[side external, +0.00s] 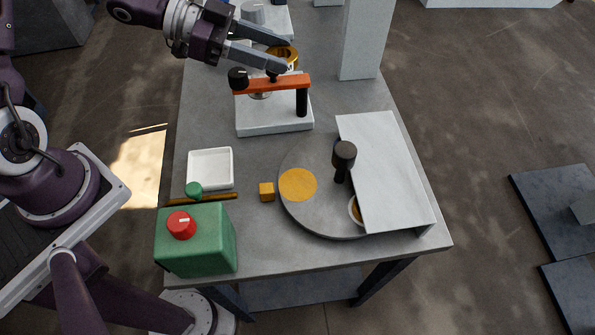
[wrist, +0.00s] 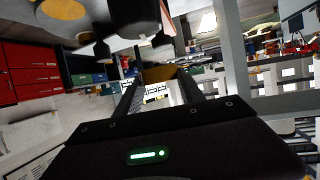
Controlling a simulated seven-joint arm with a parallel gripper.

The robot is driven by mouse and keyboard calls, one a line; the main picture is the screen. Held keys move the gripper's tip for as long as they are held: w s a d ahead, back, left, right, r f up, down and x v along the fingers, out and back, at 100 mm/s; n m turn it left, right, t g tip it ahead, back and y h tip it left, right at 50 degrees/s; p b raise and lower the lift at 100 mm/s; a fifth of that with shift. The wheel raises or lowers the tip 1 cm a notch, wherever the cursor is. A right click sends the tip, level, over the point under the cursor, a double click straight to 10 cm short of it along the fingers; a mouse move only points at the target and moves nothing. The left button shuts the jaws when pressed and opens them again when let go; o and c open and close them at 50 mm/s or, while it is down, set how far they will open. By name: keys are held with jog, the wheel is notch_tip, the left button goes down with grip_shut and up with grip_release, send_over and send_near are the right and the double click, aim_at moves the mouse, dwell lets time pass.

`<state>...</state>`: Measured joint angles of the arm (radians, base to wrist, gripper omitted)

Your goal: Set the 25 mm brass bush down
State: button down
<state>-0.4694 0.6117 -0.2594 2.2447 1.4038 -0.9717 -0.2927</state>
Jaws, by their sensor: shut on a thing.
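The brass bush (side external: 286,51) is a gold-coloured ring at the back of the table in the side external view. My gripper (side external: 287,55) reaches in from the upper left, with its fingers on either side of the bush. In the wrist view the gold bush (wrist: 158,74) shows between the fingertips of my gripper (wrist: 160,88), with a pale marked patch below it. The bush is just behind and above the orange bar (side external: 270,83) of a fixture on a white base (side external: 273,127). The fingers partly hide the bush, and I cannot tell whether it touches anything beneath.
A pale column (side external: 363,40) rises behind.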

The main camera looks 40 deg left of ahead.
jog(key=s+d+m+g+h, duration=0.2)
jog(key=s+d+m+g, duration=0.2)
jog(key=s+d, duration=0.65)
send_over(291, 182)
notch_tip(291, 182, down, 4)
notch_tip(291, 182, down, 11)
jog(key=shift+r, duration=0.1)
jog(key=c, duration=0.7)
grip_release()
